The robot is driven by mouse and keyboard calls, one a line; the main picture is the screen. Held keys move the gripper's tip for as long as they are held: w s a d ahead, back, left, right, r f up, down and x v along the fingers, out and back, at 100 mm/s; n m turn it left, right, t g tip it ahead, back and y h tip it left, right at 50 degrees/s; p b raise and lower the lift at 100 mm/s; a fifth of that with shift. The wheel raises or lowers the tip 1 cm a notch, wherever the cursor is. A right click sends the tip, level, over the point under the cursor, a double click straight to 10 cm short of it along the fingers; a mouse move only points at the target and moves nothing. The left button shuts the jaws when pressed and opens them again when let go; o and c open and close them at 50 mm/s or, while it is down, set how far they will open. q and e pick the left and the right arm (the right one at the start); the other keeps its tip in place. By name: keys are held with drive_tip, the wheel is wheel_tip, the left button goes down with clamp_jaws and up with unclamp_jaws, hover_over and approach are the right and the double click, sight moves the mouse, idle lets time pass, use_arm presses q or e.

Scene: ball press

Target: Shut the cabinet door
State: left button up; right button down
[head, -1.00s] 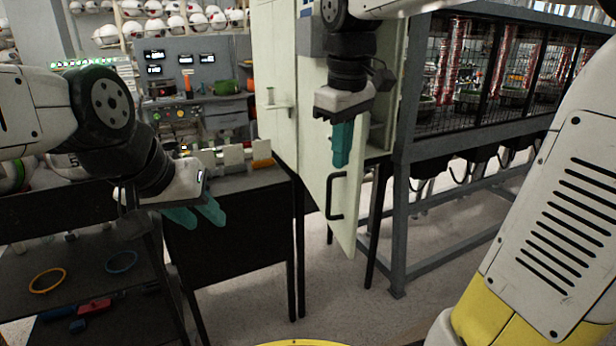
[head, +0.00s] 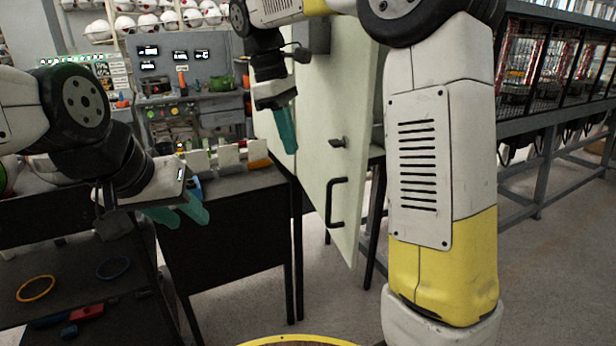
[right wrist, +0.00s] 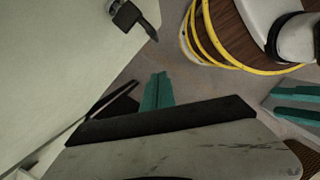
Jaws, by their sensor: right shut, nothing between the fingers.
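The cabinet door (head: 312,185) is a pale green panel that stands swung open, with a black bar handle (head: 335,202) and a small dark latch (head: 337,142) on its face. My right gripper (head: 287,150) is shut and empty, fingers pointing down, over the door's outer face in the head view and left of the latch. I cannot tell whether it touches the door. In the right wrist view its teal fingers (right wrist: 158,92) are together, with the pale door (right wrist: 55,60) at upper left. My left gripper (head: 178,215) is open and empty over the black bench at left.
A black bench (head: 225,250) stands just left of the door. A dark shelf (head: 75,265) at lower left holds an orange ring (head: 36,288) and a blue ring (head: 113,267). A caged rack (head: 550,100) stands at right. My right arm covers much of the cabinet.

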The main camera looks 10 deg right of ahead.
drive_tip(key=s+d+f, duration=0.2)
drive_tip(key=d+f, duration=0.3)
drive_tip(key=f, duration=0.3)
drive_tip(key=shift+s+d+f, duration=0.25)
drive_tip(key=shift+s+d, duration=0.05)
drive_tip(key=shift+d, duration=0.05)
